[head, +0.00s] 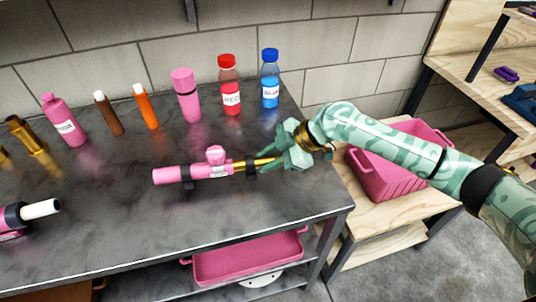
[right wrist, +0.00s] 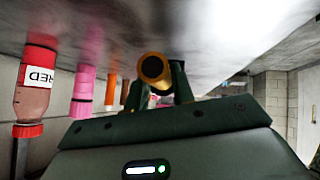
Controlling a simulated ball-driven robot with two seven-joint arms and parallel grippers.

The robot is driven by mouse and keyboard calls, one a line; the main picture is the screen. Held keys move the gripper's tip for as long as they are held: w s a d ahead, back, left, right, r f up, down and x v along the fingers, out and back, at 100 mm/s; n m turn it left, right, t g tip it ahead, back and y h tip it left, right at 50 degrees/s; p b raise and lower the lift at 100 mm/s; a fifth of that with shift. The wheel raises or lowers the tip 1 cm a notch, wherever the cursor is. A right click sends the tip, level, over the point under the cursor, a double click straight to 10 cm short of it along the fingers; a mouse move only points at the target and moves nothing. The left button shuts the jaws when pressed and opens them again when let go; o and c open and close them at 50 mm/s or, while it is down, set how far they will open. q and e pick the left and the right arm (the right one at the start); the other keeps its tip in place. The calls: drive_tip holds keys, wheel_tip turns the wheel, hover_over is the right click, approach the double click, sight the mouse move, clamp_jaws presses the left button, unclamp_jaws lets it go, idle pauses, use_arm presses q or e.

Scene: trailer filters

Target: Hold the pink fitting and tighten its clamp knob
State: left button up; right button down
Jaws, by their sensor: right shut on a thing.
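The pink fitting (head: 180,173) lies along the dark table, carried on small black supports. Its pink clamp knob (head: 215,154) stands up on top near its right end, above a white label. A brass tube (head: 240,165) runs from the fitting to the right. My right gripper (head: 268,158) is shut on this brass tube near its right end, to the right of the knob and apart from it. In the right wrist view, the tube's round open end (right wrist: 155,68) shows between the fingers; the knob cannot be made out there. My left gripper is not in view.
Behind the fitting stand a red bottle (head: 231,90), a blue bottle (head: 270,82), a pink bottle (head: 185,98) and several others. A black, pink and white part (head: 36,210) lies at the left edge. A pink crate (head: 372,178) is right of the table. The front tabletop is clear.

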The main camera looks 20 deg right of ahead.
drive_tip(key=shift+f+b, duration=0.7)
drive_tip(key=shift+f, duration=0.75)
